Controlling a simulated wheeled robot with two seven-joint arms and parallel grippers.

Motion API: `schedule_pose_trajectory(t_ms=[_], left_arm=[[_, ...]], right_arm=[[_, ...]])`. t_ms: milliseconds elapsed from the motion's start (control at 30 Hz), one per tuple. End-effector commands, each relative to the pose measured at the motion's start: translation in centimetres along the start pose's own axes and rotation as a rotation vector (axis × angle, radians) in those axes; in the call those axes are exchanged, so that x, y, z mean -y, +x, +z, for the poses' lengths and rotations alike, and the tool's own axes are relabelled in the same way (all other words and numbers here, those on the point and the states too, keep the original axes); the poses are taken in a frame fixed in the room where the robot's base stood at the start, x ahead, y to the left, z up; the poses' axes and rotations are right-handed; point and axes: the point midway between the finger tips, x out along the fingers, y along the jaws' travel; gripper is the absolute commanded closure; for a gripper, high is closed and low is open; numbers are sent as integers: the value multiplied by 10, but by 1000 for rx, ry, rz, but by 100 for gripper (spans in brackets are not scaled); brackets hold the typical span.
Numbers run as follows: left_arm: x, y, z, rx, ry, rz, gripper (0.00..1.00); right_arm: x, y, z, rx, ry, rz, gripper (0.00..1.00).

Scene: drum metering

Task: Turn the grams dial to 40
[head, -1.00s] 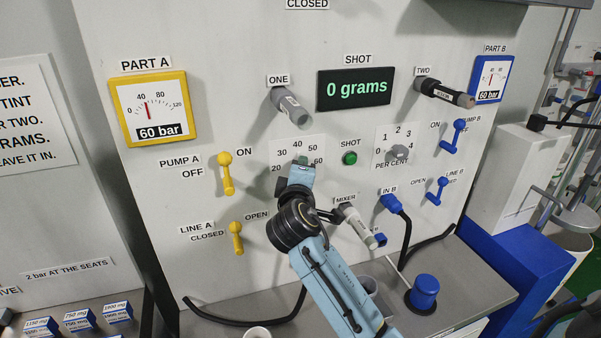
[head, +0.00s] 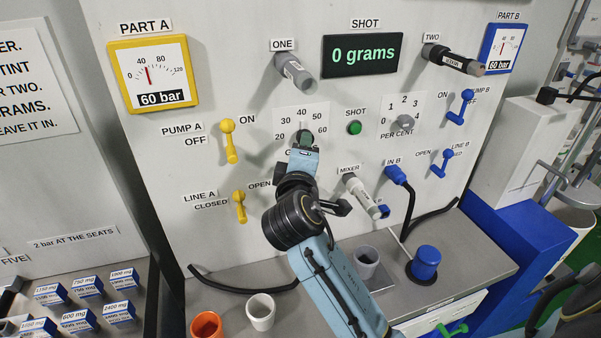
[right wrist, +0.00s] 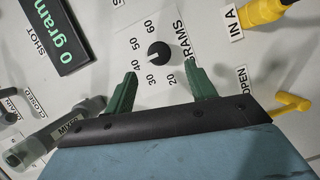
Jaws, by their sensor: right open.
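The grams dial is a black round knob (right wrist: 159,54) with a small pale mark, on a white scale marked 20 to 60. In the right wrist view the mark is on the side toward 40 and 30; the exact reading is too small to tell. My right gripper (right wrist: 163,90) is open, with its green fingers spread to either side below the knob and nothing between them. In the head view my right gripper (head: 305,138) is in front of the dial and hides the knob. My left gripper is not in view.
A green shot button (head: 354,128) and the per cent dial (head: 404,122) are to the right. Nozzle one (head: 295,72) juts out above, and the mixer nozzle (head: 362,196) is lower right. Yellow levers (head: 229,140) are left. The display (head: 362,55) reads 0 grams.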

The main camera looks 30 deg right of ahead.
Motion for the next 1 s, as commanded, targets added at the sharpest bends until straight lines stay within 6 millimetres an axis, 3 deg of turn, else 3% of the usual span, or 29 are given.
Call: schedule_pose_trajectory(t_ms=[100,333,1000], left_arm=[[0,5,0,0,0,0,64],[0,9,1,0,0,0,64],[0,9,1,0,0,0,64]], right_arm=[[2,-27,0,-1,3,-2,44],[1,-59,0,0,2,-1,44],[2,-66,1,1,5,-8,44]])
